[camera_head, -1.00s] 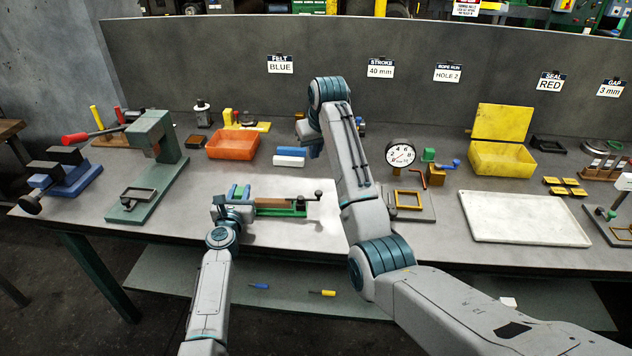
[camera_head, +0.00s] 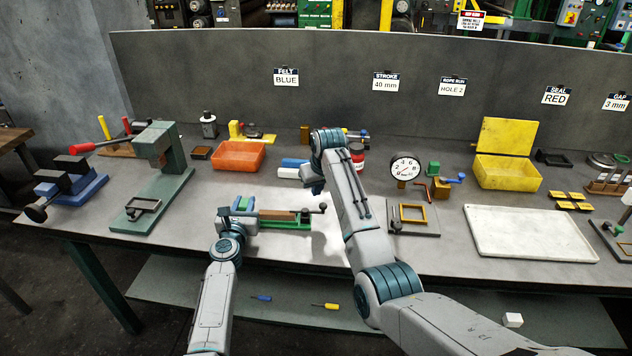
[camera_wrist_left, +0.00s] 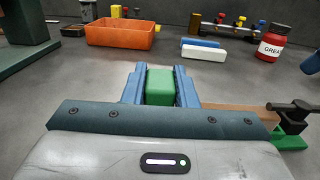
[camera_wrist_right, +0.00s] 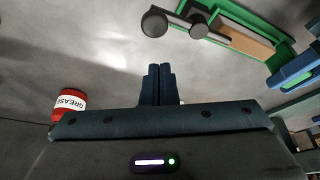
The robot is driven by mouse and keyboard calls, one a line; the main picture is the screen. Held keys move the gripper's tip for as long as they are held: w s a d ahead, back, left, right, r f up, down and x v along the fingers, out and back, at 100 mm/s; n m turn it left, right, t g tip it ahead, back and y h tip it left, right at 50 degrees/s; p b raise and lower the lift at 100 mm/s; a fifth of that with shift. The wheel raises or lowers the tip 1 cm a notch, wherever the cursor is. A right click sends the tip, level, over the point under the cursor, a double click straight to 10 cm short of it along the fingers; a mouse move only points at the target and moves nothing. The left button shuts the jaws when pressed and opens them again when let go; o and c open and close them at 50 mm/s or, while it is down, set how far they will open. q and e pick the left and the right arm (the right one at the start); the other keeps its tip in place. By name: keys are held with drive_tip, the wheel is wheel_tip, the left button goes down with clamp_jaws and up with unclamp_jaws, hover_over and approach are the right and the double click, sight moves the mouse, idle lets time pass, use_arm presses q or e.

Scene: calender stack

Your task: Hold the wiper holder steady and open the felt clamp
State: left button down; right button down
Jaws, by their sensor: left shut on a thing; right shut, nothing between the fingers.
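The wiper holder (camera_head: 285,224) is a green base with a brown strip, lying on the bench in front of me. My left gripper (camera_head: 243,203) is shut on the green block (camera_wrist_left: 160,86) at the holder's left end; the block shows between the blue fingers in the left wrist view. The felt clamp (camera_head: 314,210) is a dark lever with a round knob at the holder's right end. It also shows in the right wrist view (camera_wrist_right: 198,28). My right gripper (camera_wrist_right: 158,86) is shut and empty, apart from the clamp. In the head view it is just behind the knob.
A blue strip (camera_head: 294,162) and a white strip (camera_head: 289,173) lie behind the holder. A red grease jar (camera_wrist_right: 68,103) stands near my right gripper. An orange bin (camera_head: 239,156) is at the back left. A dial-gauge fixture (camera_head: 405,167) stands to the right.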

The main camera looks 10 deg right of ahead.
sight(321, 205)
drive_tip(key=shift+s+d+f, duration=0.15)
drive_tip(key=shift+s, duration=0.45)
drive_tip(key=shift+s+d+f, duration=0.1)
drive_tip(key=shift+s, duration=0.5)
drive_tip(key=shift+s+m+h, duration=0.3)
drive_tip(key=shift+s+m, duration=0.1)
drive_tip(key=shift+m, duration=0.6)
drive_tip(key=shift+s+m, duration=0.2)
drive_tip(key=shift+m, duration=0.3)
drive_tip(key=m, duration=0.1)
drive_tip(key=s+m+h, duration=0.1)
drive_tip(key=m, duration=0.1)
drive_tip(key=shift+s+a, duration=0.15)
drive_tip(key=shift+a, duration=0.15)
drive_tip(key=shift+s+a, duration=0.25)
drive_tip(key=shift+s, duration=0.2)
drive_tip(key=shift+s+a, duration=0.55)
drive_tip(key=shift+a, duration=0.15)
drive_tip(key=shift+w, duration=0.15)
drive_tip(key=shift+w, duration=0.7)
